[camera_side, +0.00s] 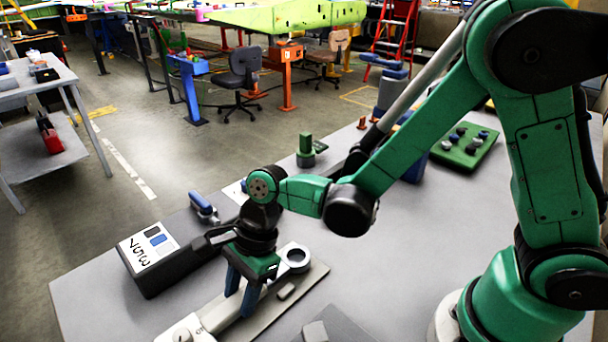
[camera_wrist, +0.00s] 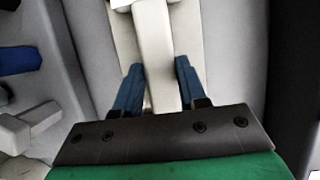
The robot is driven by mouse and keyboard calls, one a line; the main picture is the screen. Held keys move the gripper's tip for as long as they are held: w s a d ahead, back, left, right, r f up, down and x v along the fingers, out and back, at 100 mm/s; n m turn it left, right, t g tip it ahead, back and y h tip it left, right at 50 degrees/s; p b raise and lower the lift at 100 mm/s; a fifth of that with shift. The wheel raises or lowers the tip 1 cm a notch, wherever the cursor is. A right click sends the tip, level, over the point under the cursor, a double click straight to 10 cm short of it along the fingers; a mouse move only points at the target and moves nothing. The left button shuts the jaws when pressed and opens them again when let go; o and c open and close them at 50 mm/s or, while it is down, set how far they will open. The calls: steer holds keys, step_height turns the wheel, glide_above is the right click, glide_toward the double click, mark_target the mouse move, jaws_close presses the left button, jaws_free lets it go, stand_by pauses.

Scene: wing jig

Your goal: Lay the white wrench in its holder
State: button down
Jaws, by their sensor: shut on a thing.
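The white wrench (camera_side: 294,259) has a ring at its far end and a wider head at its near end, close to the bottom edge of the side view. My gripper (camera_side: 241,296) points down with its blue fingers on either side of the handle, shut on it. In the wrist view the wrench handle (camera_wrist: 155,45) runs between my fingertips (camera_wrist: 158,72). The holder, a flat beige plate (camera_side: 312,277) with a small raised block, lies directly under the wrench. I cannot tell whether the wrench touches the plate or is slightly above it.
A black box with a white labelled panel (camera_side: 150,247) stands just left of the plate. A green tray (camera_side: 465,147) with several knobs and a green post (camera_side: 306,150) stand farther back.

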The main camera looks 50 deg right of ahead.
steer(key=shift+f, duration=0.5)
steer(key=shift+c, duration=2.1)
jaws_free()
steer(key=shift+v, duration=2.8)
steer(key=shift+d+r, duration=0.2)
steer(key=shift+d, duration=0.05)
steer(key=s+d+r+n+t+h, duration=0.1)
steer(key=d+r+n+t+h, duration=0.1)
steer(key=d+n, duration=0.5)
steer(key=s+d+r+n+t+h, duration=0.1)
steer(key=d+r+n+t+h, duration=0.1)
steer(key=d+r+n+t, duration=0.3)
steer(key=d+n, duration=0.3)
steer(key=n, duration=0.3)
steer(key=shift+s, duration=0.15)
